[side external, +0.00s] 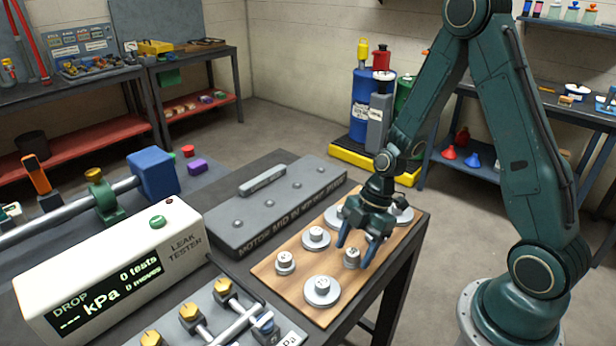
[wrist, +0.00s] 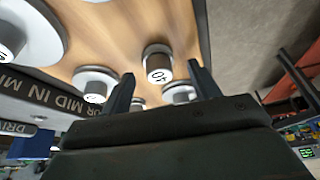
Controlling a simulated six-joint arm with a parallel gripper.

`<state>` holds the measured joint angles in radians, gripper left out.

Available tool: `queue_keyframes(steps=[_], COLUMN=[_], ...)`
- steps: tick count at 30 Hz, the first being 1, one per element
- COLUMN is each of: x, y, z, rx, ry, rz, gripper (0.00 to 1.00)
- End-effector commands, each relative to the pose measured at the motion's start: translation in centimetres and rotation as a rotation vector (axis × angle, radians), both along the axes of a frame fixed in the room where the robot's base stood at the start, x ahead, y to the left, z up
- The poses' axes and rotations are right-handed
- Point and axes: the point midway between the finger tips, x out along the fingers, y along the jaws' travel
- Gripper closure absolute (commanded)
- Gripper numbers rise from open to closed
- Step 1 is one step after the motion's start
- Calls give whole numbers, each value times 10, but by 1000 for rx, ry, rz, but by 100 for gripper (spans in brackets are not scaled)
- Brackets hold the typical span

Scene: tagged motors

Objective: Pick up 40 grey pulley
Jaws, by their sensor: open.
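The grey pulley marked 40 (wrist: 158,66) stands on the wooden board (side external: 284,279). In the wrist view it shows between and a little beyond my fingertips. In the side view a small grey pulley (side external: 352,258), which appears to be the same one, stands between the fingers; its number is too small to read there. My gripper (side external: 355,253) is open and points down over the board. In the wrist view its two dark fingers (wrist: 162,73) are apart with nothing gripped. Whether either finger touches the pulley cannot be told.
Several other pulleys share the board, including a wide one (side external: 322,291) in front, a small one (side external: 285,263) at left and another wide one (side external: 316,238) behind. A grey motor plate (side external: 277,209) and a white leak tester (side external: 120,272) stand to the left.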

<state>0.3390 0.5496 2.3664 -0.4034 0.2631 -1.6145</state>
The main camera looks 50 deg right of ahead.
Motion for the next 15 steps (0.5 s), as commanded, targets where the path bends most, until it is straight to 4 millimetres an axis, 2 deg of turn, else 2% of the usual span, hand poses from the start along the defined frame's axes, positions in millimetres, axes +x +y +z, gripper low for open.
queue_keyframes(steps=[6, 15], x=[1, 1], y=[5, 5], z=[-13, -14], rx=[0, 0], ry=[0, -1], rz=[0, 0], gripper=[38, 38])
